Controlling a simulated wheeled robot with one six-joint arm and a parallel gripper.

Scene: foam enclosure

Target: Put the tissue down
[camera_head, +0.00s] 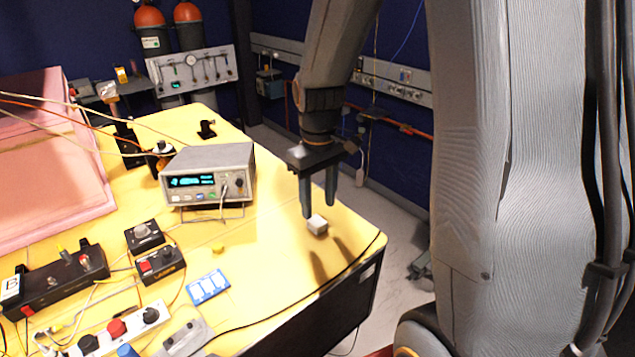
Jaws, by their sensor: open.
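My gripper (318,207) points down over the right part of the yellow table (270,265), its two dark fingers apart. A small whitish block (317,225), which may be the tissue, is just below the fingertips and seems to rest on the table near its right edge. I cannot tell whether a finger still touches it. A flat blue and white packet (208,287) lies further left, near the front edge.
A grey bench instrument (209,175) with a lit display stands left of my gripper. Black control boxes (160,263), a power strip (117,333) and cables crowd the left. Pink foam (45,170) stands at far left. A black cable runs along the right edge.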

